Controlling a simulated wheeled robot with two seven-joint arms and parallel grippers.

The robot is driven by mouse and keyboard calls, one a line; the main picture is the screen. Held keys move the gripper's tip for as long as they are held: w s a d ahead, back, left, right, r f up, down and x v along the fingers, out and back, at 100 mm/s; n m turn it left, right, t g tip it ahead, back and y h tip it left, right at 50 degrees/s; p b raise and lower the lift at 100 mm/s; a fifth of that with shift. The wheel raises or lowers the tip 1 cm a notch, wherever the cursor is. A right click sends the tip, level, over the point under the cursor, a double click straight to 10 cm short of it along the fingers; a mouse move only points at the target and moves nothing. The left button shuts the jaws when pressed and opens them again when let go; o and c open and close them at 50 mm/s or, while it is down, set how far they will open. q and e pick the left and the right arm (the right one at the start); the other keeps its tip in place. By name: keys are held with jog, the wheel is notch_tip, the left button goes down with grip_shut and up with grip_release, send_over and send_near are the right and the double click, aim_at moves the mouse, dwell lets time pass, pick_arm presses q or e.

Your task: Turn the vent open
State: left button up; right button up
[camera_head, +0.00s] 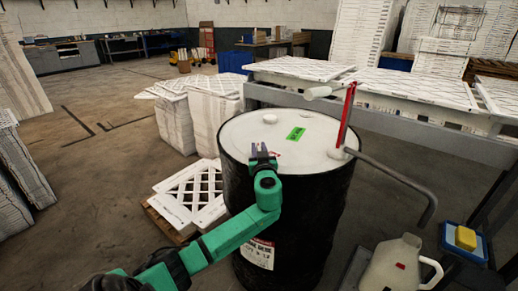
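A black drum (300,215) with a white top (240,133) stands upright in the middle. A white round cap (270,118) and a green label (296,134) are on its top. My green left arm reaches in from the lower left. Its gripper (261,150) is over the near part of the drum top, nearer to me than the cap and apart from it in the picture. A small red bit (278,154) shows just right of the fingers; I cannot tell if it is the vent. The finger gap is too small to read. My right gripper is out of view.
A red-handled pump (347,115) with a grey spout pipe (400,182) rises from the drum's right side. A white jug (398,266) and a blue tray (451,241) with a yellow sponge (466,237) are lower right. Filters (190,195) lie left of the drum.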

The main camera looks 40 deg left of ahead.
pick_arm(q)
grip_shut()
